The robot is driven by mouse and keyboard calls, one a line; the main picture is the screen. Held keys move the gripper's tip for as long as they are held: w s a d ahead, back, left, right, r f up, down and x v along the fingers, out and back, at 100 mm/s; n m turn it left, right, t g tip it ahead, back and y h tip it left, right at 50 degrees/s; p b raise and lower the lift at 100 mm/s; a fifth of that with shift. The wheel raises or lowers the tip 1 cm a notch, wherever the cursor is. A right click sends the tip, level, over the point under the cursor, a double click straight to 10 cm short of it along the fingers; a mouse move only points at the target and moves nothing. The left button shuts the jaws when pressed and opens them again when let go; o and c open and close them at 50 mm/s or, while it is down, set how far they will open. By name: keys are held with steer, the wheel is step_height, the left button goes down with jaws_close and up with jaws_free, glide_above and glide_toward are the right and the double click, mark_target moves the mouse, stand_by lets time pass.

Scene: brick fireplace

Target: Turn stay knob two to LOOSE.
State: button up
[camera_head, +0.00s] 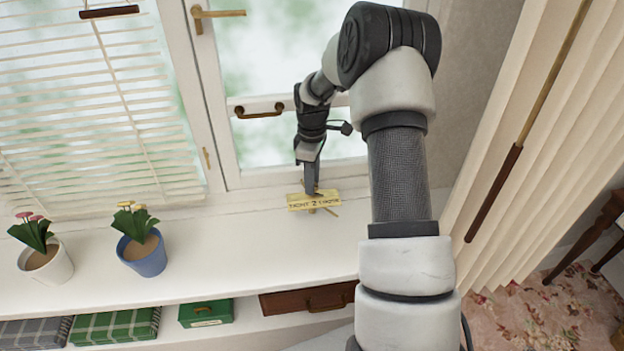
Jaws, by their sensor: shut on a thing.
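Stay knob two shows by its yellow label plate (314,202), which is marked "TIGHT 2 LOOSE" and sits on the white window sill under the right-hand window. My gripper (312,190) points down at the plate from above and is shut on the knob there. The knob itself is mostly hidden by the gripper fingers, so I cannot tell which way it is turned. A thin brass-coloured bar (331,212) sticks out at the plate's lower right.
A blue pot (146,258) and a white pot (50,265) with flowers stand on the sill at left. A brass window handle (259,110) is left of my gripper. A curtain (520,130) hangs at right. The sill (235,250) between pots and plate is clear.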

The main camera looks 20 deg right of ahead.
stand_by(0.3)
steer(key=o, duration=1.1)
steer(key=shift+c, duration=0.2)
steer(key=shift+r, duration=0.1)
step_height(320, 180, up, 17)
steer(key=shift+r+p, duration=0.15)
steer(key=shift+p, duration=0.25)
